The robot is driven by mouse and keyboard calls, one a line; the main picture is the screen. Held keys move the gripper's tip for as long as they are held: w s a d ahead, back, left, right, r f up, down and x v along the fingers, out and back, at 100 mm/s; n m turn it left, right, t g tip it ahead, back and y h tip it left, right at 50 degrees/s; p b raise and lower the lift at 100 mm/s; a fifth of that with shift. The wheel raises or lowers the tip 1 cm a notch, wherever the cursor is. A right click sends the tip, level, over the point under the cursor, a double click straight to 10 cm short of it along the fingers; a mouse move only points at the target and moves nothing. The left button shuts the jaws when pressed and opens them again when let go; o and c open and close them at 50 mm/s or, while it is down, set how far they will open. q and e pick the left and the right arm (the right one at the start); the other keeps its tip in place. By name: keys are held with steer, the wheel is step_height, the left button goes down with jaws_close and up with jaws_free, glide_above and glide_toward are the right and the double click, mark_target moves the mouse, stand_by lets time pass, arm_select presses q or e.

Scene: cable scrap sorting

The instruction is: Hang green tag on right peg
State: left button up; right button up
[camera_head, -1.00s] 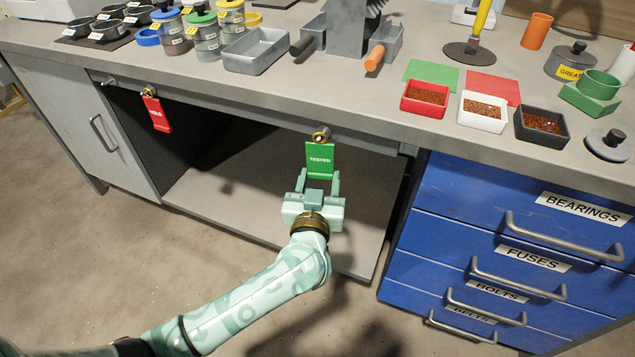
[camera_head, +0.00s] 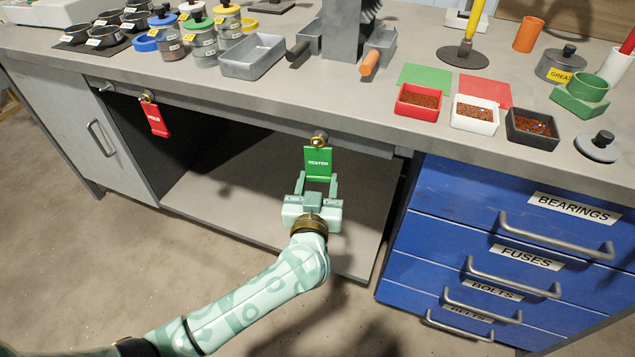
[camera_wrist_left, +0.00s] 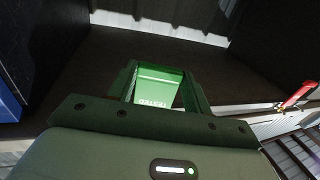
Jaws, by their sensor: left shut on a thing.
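The green tag (camera_head: 318,164), marked TESTED, hangs upright with its brass ring (camera_head: 317,142) at the right peg (camera_head: 320,134) under the bench's front edge. I cannot tell whether the ring is around the peg or just in front of it. My left gripper (camera_head: 317,183) comes from below and is shut on the tag's lower part. In the left wrist view the tag (camera_wrist_left: 158,86) sits between the two fingers. The right gripper is not in view.
A red tag (camera_head: 156,120) hangs from the left peg. Blue drawers (camera_head: 450,215) with protruding handles stand right of the open bay. The bench top above holds jars, a grey tray (camera_head: 253,57) and small bins. The floor in front is clear.

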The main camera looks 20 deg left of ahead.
arm_select(q)
steer(key=o, duration=0.8)
steer(key=shift+s, duration=0.1)
steer(key=v, duration=0.1)
steer(key=p+v, duration=0.2)
steer(key=shift+r, duration=0.25)
steer(key=shift+f+p+v, duration=0.15)
steer(key=shift+p+v, duration=1.15)
steer(key=shift+v, duration=2.05)
steer(key=shift+f+p+v, duration=0.15)
steer(key=shift+p+v, duration=1.1)
steer(key=shift+v, duration=2.1)
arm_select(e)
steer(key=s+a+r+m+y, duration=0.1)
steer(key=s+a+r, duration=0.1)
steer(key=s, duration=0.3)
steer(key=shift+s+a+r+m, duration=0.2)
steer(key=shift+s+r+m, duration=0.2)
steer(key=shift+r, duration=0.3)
